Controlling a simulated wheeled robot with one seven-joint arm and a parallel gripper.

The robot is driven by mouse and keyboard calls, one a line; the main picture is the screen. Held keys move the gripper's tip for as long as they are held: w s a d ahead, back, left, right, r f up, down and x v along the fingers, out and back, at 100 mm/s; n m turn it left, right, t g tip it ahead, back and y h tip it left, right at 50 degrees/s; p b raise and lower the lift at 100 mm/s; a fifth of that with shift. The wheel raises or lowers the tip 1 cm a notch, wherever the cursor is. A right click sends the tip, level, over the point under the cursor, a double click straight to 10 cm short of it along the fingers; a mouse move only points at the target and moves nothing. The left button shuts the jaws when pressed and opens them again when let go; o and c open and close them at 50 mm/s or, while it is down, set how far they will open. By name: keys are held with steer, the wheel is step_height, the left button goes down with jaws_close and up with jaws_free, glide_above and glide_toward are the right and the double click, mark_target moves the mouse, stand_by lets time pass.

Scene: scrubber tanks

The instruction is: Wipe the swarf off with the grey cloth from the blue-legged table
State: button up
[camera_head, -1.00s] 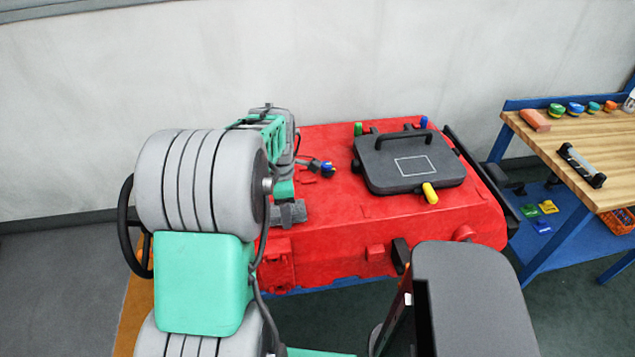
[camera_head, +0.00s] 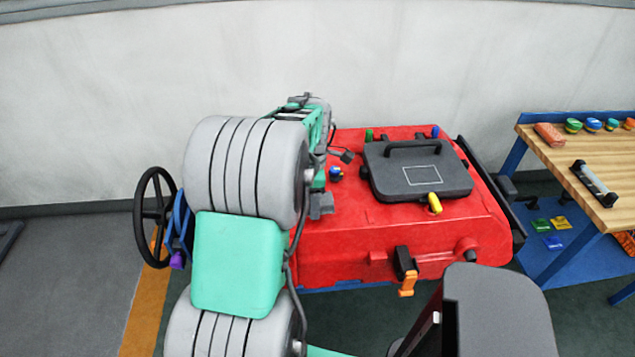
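The blue-legged table (camera_head: 586,152) is at the right edge, with a wooden top and blue legs; only its left part is in view. I make out no swarf on the part that shows. My gripper (camera_head: 320,206) is at the far end of my arm, low beside the left part of the red machine, well left of the table. My arm hides most of it. A small dark grey piece shows there; I cannot tell whether it is a finger or the grey cloth. No grey cloth can be made out clearly elsewhere.
A red scrubber tank (camera_head: 440,235) with a black handled lid (camera_head: 418,172) stands between my arm and the table. A black steering wheel (camera_head: 154,216) is at left.

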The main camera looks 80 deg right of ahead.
steer(key=shift+r+p, duration=1.3)
steer(key=shift+r, duration=0.95)
